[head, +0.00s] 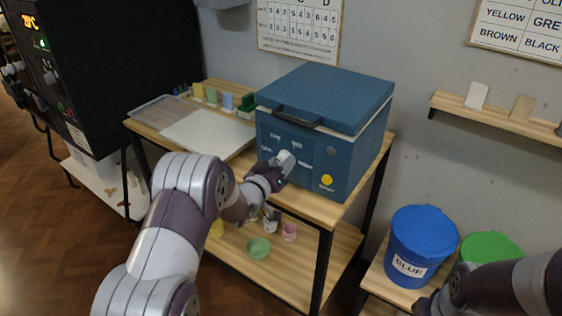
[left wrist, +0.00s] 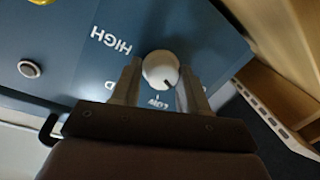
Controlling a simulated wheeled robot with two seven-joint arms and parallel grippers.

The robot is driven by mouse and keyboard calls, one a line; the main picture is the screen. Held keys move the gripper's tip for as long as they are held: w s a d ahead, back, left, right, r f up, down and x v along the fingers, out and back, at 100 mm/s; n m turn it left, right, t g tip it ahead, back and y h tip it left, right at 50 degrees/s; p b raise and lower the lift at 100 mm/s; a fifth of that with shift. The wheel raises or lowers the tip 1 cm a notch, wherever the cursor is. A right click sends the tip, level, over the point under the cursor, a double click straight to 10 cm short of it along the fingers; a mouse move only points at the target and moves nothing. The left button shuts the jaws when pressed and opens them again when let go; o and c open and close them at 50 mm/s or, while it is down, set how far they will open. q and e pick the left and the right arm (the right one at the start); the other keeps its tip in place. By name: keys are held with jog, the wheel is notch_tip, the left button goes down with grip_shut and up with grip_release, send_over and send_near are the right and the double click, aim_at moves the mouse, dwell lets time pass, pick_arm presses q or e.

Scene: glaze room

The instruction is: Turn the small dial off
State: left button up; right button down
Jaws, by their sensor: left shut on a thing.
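The small dial is a white round knob (head: 286,160) on the front of a blue box-shaped machine (head: 322,160). Labels OFF, LOW, MED and HIGH stand around it. My left gripper (head: 278,169) is shut on the dial, one finger on each side. In the left wrist view the dial (left wrist: 160,67) sits between the fingertips. Its dark mark points down and slightly right there, just to the right of the LOW label; OFF is hidden in that view. My right gripper (head: 432,301) is partly in view at the lower right, its jaws unclear.
A yellow button (head: 326,181) is at the right of the panel. The machine stands on a wooden table with a white board (head: 205,134) at its left. Small cups and a green bowl (head: 258,248) are on the lower shelf. A blue bucket (head: 420,243) stands right.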

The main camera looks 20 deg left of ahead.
pick_arm(q)
jog(key=n+p, duration=0.1)
jog(key=n, duration=0.2)
jog(key=shift+a+r+p, duration=0.1)
jog(key=shift+a+p, duration=0.05)
jog(key=shift+p, duration=0.2)
jog(key=shift+n, duration=0.4)
jog(key=o, duration=0.9)
jog(key=shift+o, duration=0.2)
jog(key=shift+a, duration=0.1)
jog(key=shift+s, duration=0.1)
jog(key=shift+s, duration=0.3)
jog(key=v, duration=1.2)
jog(key=shift+a, duration=0.2)
